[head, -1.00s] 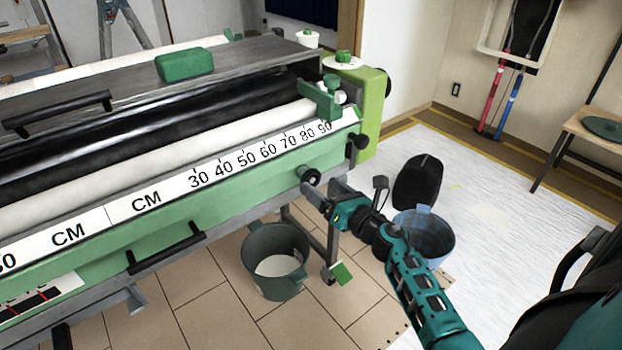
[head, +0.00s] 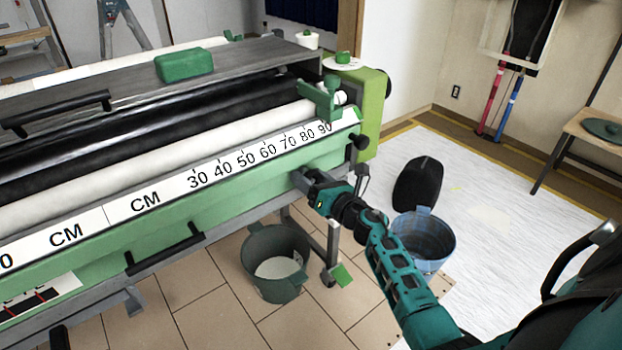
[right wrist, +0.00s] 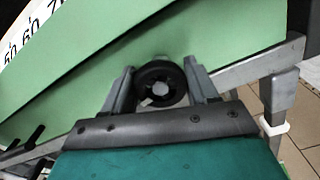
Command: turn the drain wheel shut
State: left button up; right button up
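The drain wheel (right wrist: 159,84) is a small black ring with a pale hub on the green front panel of the pasting machine (head: 230,207). In the right wrist view it sits between the two grey fingers of my right gripper (right wrist: 160,72). The fingers are apart, one on each side of the wheel, close to its rim. Whether they touch it I cannot tell. In the head view my right gripper (head: 304,180) is up against the right end of the machine's front and hides the wheel. My left gripper is not in view.
A dark green bucket (head: 255,285) stands on the tiles below the machine, and a blue bin (head: 435,265) stands close to my right forearm. A black rounded object (head: 417,186) is on the white floor sheet. Machine legs (head: 331,245) stand below the gripper.

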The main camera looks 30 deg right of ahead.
jog(key=c, duration=0.5)
jog(key=shift+m, duration=0.4)
jog(key=shift+c, duration=0.2)
jog(key=m+p, duration=0.1)
jog(key=m, duration=0.2)
jog(key=shift+m, duration=0.4)
jog(key=m+p, duration=0.1)
jog(key=m, duration=0.3)
jog(key=shift+d+m, duration=0.1)
jog(key=shift+m, duration=0.2)
jog(key=m+p, duration=0.1)
jog(key=m, duration=0.2)
jog(key=shift+m, duration=0.3)
jog(key=m+p, duration=0.1)
jog(key=m, duration=0.2)
jog(key=shift+m, duration=0.3)
jog(key=m+p, duration=0.1)
jog(key=m, duration=0.3)
jog(key=shift+f+p, duration=0.1)
jog(key=shift+p, duration=0.25)
jog(key=shift+m, duration=0.3)
